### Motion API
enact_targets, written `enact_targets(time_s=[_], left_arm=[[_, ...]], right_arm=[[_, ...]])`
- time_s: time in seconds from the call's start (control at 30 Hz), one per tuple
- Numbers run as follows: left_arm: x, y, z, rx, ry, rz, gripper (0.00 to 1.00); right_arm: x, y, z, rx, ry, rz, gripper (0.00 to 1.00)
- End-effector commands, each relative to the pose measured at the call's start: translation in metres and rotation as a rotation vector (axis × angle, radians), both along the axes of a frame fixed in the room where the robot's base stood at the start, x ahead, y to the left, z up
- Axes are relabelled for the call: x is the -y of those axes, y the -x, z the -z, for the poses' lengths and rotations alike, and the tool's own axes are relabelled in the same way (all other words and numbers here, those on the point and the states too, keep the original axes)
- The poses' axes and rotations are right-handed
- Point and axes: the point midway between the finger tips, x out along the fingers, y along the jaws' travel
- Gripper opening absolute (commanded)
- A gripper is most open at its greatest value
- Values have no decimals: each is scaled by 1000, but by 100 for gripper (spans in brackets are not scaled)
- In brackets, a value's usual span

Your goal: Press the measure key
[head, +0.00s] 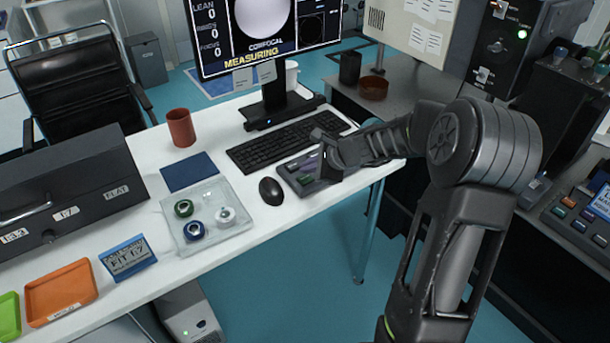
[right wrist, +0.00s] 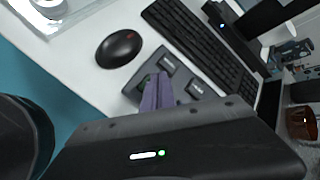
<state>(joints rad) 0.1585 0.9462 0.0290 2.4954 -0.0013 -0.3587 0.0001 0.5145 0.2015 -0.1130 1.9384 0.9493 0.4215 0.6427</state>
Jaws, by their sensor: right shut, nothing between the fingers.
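The dark key pad (head: 289,174) lies on the white table between the mouse and the keyboard. In the right wrist view the key pad (right wrist: 172,65) shows dark labelled keys and a green-marked key (right wrist: 146,80) by the fingertips. My right gripper (head: 312,164) is over the pad, shut and empty. Its purplish fingertips (right wrist: 155,88) hide part of the pad in the wrist view. I cannot tell whether they touch a key. The monitor (head: 268,28) shows "MEASURING" in yellow below a pale disc. My left gripper is not in view.
A black mouse (head: 271,191) and keyboard (head: 285,143) flank the pad. A clear tray (head: 232,231) with several round parts, a blue pad (head: 189,171) and a reddish cup (head: 181,127) stand to the left. The table's front edge runs close by the pad.

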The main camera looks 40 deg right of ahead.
Motion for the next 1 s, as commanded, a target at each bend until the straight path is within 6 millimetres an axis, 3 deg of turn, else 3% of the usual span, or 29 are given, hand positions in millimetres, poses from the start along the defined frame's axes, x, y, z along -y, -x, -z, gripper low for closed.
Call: enact_targets(time_s=[0.27, 0.77, 1.0], left_arm=[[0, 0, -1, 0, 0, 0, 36], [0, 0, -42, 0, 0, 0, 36], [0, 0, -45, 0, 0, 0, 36]], right_arm=[[0, 0, -1, 0, 0, 0, 0], [0, 0, -46, 1, -1, 1, 0], [0, 0, -50, 1, -1, -1, 0]])
